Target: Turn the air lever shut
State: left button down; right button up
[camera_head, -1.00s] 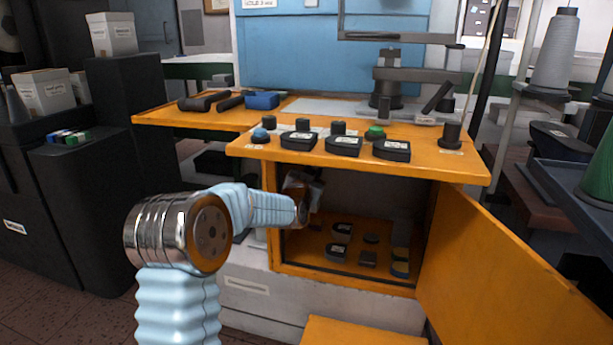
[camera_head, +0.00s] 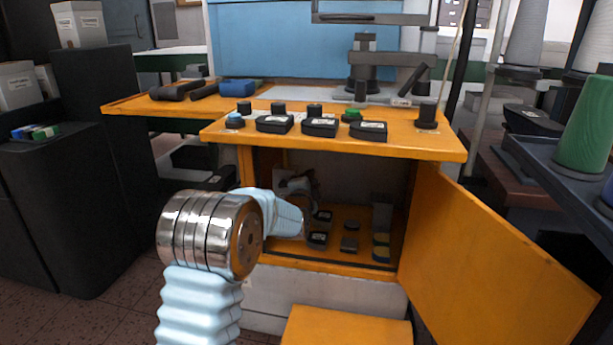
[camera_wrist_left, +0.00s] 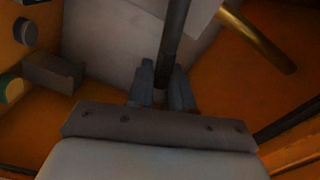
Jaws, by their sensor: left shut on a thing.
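The air lever (camera_wrist_left: 172,45) appears as a dark bar running down from the top of the left wrist view. My left gripper (camera_wrist_left: 162,84) is shut on its lower end, with one finger on each side. In the head view, my left arm comes in low and reaches into the open orange cabinet (camera_head: 330,269) under the worktop. My wrist hides the fingertips and most of the lever there. My right gripper is not in view.
The open orange door (camera_head: 495,265) stands to the right. Several dark pieces, one a block (camera_wrist_left: 53,73), lie on the cabinet floor. A brass pipe (camera_wrist_left: 258,42) runs beside the lever. The orange worktop (camera_head: 300,144) overhangs the opening.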

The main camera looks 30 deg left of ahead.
pick_arm(q)
jog(key=shift+d+f+m+b, duration=0.2)
jog(key=shift+f+m+b, duration=0.25)
jog(key=shift+f+m, duration=1.25)
jog(key=shift+r+m, duration=0.2)
jog(key=shift+m, duration=0.1)
jog(key=c, duration=1.2)
grip_release()
jog(key=shift+o, duration=0.2)
jog(key=p+v, duration=0.1)
jog(key=v, duration=1.2)
jog(key=shift+s+d, duration=0.15)
jog(key=shift+s, duration=0.2)
